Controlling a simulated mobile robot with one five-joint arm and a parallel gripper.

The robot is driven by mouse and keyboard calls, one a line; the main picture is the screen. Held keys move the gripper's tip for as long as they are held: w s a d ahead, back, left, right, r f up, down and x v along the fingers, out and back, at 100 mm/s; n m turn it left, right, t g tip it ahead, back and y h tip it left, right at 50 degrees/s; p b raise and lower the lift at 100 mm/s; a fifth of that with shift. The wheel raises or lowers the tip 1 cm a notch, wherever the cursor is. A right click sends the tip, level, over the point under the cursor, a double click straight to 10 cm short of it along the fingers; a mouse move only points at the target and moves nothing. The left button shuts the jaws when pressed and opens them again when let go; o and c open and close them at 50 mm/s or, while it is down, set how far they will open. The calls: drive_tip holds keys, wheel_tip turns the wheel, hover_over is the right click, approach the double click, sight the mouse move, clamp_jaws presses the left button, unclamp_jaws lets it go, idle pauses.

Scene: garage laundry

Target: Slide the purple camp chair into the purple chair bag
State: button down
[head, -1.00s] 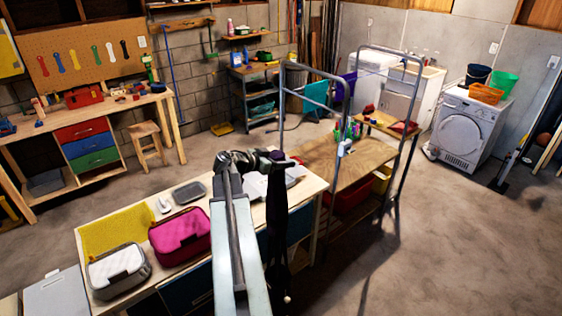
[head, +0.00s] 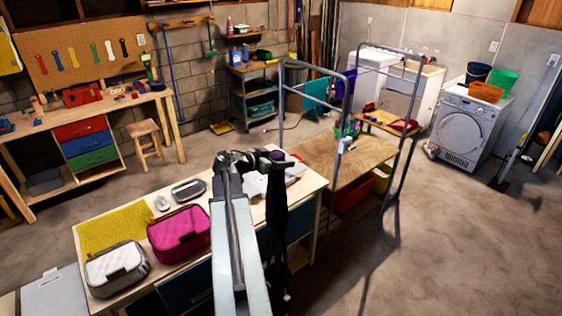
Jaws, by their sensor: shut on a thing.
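My gripper (head: 268,160) is at the end of my raised arm, above the right part of the front worktable. It is shut on a long, narrow, dark bundle (head: 277,225) that hangs nearly upright beside my arm. A small purple patch (head: 277,155) shows at its top, so I take it for the folded purple camp chair. My arm partly hides it. Another purple thing (head: 347,82) is far off, beyond the metal frame and beside a teal thing (head: 316,94). It may be the purple chair bag, but it is too small to tell.
The front worktable (head: 165,218) carries a pink case (head: 180,234), a grey-white case (head: 115,267) and a yellow mat (head: 112,233). A wooden-topped cart with a tall metal frame (head: 283,100) stands to the right. Floor (head: 460,240) is clear at the right, before the washer (head: 465,128).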

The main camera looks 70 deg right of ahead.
drive_tip(key=shift+f, duration=0.1)
idle(0.3)
drive_tip(key=shift+f+b, duration=1.25)
drive_tip(key=shift+b, duration=0.15)
drive_tip(key=shift+f, duration=0.1)
drive_tip(key=shift+f+b, duration=1.6)
drive_tip(key=shift+b, duration=0.15)
drive_tip(key=shift+f, duration=0.1)
wheel_tip(320, 180, down, 7)
drive_tip(key=b, duration=0.7)
